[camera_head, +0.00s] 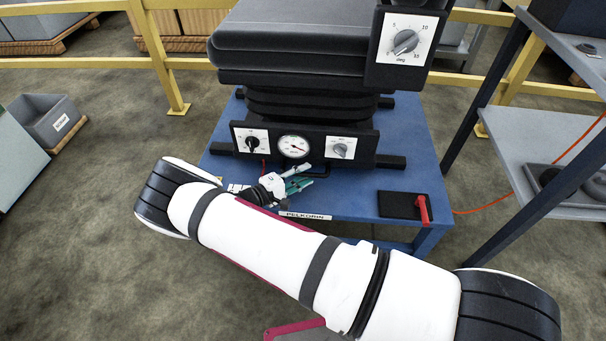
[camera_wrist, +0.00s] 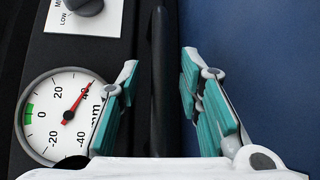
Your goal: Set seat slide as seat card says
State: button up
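The seat stand has a black front panel with a round dial gauge (camera_head: 294,146) between two knobs. In the wrist view the gauge (camera_wrist: 67,114) is marked in mm from -40 to 40. Its needle lies near 40, away from the green band by 0. A black bar (camera_wrist: 160,118) runs along the panel's front edge. My gripper (camera_wrist: 158,72) is open with the bar between its teal fingers, and a gap shows on each side. In the head view my gripper (camera_head: 302,178) is low in front of the panel. I see no readable seat card.
The black seat (camera_head: 290,50) carries a degree knob (camera_head: 405,42) at its right. A black tray with a red handle (camera_head: 423,210) lies on the blue table (camera_head: 362,205). A grey shelf rack (camera_head: 560,150) stands at right, and a grey bin (camera_head: 48,120) at left.

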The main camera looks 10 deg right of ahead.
jog(key=v, duration=1.1)
jog(key=shift+s+a, duration=0.15)
jog(key=shift+a, duration=0.1)
jog(key=shift+r, duration=0.15)
